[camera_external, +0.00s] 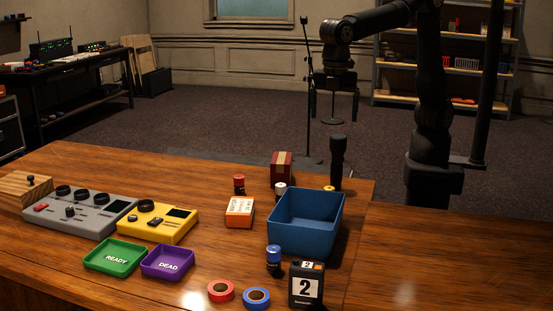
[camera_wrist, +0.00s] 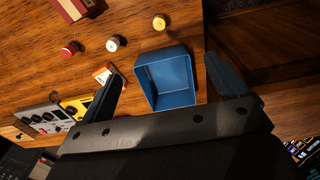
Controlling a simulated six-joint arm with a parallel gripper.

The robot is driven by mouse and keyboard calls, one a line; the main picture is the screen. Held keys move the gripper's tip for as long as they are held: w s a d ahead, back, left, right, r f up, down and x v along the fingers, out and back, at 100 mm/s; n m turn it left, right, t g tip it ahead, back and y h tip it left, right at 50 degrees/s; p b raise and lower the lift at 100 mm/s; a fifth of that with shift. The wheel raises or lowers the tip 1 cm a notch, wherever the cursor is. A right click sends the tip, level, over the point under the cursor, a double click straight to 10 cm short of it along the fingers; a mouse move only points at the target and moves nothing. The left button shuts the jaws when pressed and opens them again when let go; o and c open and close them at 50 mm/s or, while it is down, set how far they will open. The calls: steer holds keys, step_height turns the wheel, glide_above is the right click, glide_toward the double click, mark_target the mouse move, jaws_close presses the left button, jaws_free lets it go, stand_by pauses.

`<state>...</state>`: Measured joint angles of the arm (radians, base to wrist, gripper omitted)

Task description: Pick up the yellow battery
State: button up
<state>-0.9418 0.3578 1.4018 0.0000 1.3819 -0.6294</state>
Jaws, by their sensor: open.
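The yellow battery (camera_wrist: 159,22) stands on the desk beyond the blue bin in the wrist view. In the external view only its yellow top (camera_external: 329,188) shows over the bin's back rim; the rest is hidden. My gripper (camera_external: 334,108) is open and empty, pointing down, high above and behind the far edge of the desk. In the wrist view its two fingers (camera_wrist: 164,66) are spread wide on either side of the blue bin, with the yellow battery past the fingertips.
The blue bin (camera_external: 300,240) stands close to the yellow battery, and a black microphone (camera_external: 338,160) is behind it. A white battery (camera_external: 280,191), red battery (camera_external: 239,184) and dark red box (camera_external: 281,168) stand to the left. A blue battery (camera_external: 274,260) is in front.

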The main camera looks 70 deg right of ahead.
steer(key=c, duration=0.7)
